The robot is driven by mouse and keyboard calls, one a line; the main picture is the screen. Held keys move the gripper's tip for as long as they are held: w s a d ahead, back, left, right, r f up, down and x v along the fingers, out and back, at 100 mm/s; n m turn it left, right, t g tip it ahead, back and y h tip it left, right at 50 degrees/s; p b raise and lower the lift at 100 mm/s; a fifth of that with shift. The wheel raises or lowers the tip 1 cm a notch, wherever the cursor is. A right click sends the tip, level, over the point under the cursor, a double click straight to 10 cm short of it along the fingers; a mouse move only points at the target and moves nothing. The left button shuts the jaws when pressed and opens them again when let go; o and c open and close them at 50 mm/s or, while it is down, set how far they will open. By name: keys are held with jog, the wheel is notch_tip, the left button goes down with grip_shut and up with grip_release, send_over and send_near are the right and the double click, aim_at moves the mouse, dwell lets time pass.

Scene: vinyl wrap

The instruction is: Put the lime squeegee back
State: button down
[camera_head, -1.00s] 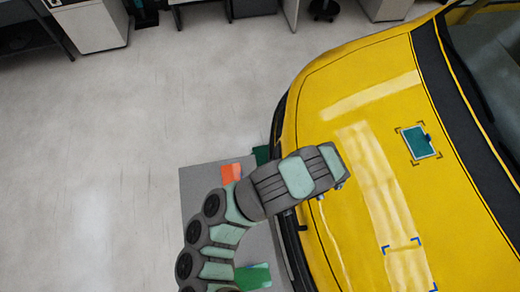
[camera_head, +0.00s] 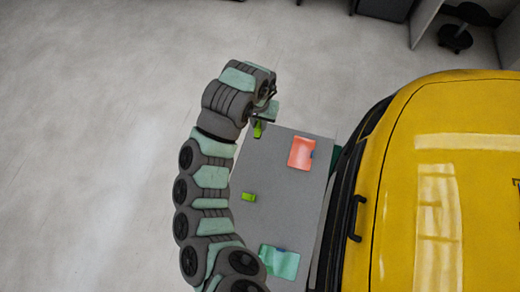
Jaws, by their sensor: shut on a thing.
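The lime squeegee (camera_head: 257,130) shows as a small bright green piece directly below my gripper (camera_head: 262,122), at the far left corner of the grey table. My gripper is shut on it. The fingers are mostly hidden by my wrist, so the exact grip and any gap to the table cannot be told. A second small lime block (camera_head: 248,197) lies on the left part of the grey table (camera_head: 290,215), apart from my gripper.
An orange-red sheet (camera_head: 301,153) lies at the table's far right, and a teal-green sheet (camera_head: 280,262) at its near end. The yellow car (camera_head: 440,140) stands close along the right side. The table's middle is clear.

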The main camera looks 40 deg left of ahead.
aim_at(258, 136)
jog(key=shift+f+b, duration=0.85)
jog(key=shift+f, duration=8.05)
jog(key=c, duration=1.3)
grip_release()
jog(key=shift+f, duration=0.1)
jog(key=shift+c, duration=0.2)
jog(key=r, duration=0.4)
jog(key=s+r, duration=0.1)
jog(key=r, duration=0.7)
jog(key=shift+s+d+r, duration=0.1)
jog(key=shift+s+d, duration=0.05)
jog(key=shift+d, duration=0.2)
